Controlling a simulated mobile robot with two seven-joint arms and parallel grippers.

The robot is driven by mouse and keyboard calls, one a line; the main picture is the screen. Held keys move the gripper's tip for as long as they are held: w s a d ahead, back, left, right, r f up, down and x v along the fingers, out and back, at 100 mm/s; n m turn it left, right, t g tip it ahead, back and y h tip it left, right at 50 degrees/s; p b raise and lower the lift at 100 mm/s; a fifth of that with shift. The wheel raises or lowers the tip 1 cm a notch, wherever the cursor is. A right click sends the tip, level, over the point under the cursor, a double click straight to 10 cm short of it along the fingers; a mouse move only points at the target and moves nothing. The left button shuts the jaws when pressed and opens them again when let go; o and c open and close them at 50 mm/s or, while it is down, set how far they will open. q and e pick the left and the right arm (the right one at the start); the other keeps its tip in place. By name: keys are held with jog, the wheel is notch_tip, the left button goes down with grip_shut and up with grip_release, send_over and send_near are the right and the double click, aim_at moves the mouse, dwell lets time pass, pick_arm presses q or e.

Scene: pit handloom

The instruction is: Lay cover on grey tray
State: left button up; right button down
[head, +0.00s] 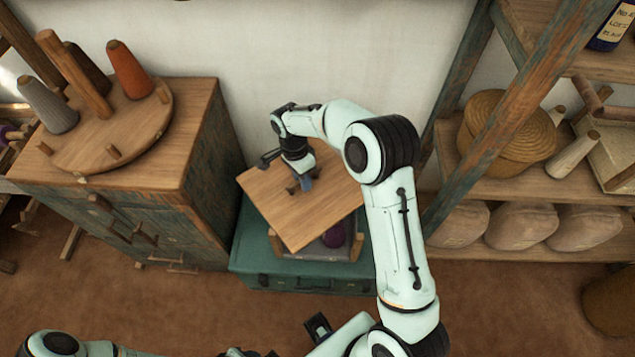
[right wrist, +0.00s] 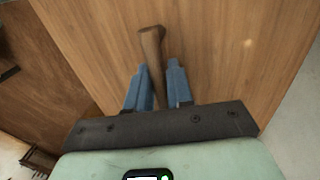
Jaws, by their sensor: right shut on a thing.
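The cover is a square wooden board (head: 300,222) with a short peg handle on top. My right gripper (head: 304,181) is shut on that handle. In the right wrist view the blue fingers sit on either side of the brown handle (right wrist: 152,62), with the cover (right wrist: 215,45) filling most of the picture. The grey tray (head: 312,252) lies beneath the cover, mostly hidden; its near part shows with a purple ball (head: 334,236) in it. The cover is turned askew to the tray. Whether they touch, I cannot tell. My left arm shows at the bottom edge, its fingers unclear.
The tray stands on a teal chest (head: 285,278). A wooden cabinet (head: 195,195) with a round cone stand (head: 125,135) is close on the left. A shelf post (head: 450,120) and shelves with baskets (head: 505,130) stand on the right. The floor in front is clear.

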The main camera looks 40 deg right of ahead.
aim_at(316, 178)
jog(key=d+f+m, duration=0.1)
jog(key=m, duration=0.1)
jog(key=d+f+m+b, duration=0.1)
jog(key=d+m, duration=0.1)
jog(key=d+f+m+y, duration=0.1)
jog(key=m, duration=0.1)
jog(key=shift+d+f+m+b, duration=0.15)
jog(key=shift+d+m+b, duration=0.15)
jog(key=shift+b, duration=0.1)
jog(key=shift+w+d+f+m+t, duration=0.2)
jog(key=shift+d+m+t, duration=0.15)
jog(key=shift+m, duration=0.45)
jog(key=shift+s+f+b, duration=0.1)
jog(key=shift+f+b, duration=1.7)
jog(key=shift+f, duration=0.35)
pick_arm(q)
notch_tip(316, 178, down, 8)
jog(key=s+b, duration=0.1)
jog(key=s, duration=0.1)
jog(key=shift+s+r, duration=0.15)
jog(key=shift+r, duration=0.1)
pick_arm(e)
jog(key=shift+f, duration=1.05)
jog(key=c, duration=0.9)
grip_release()
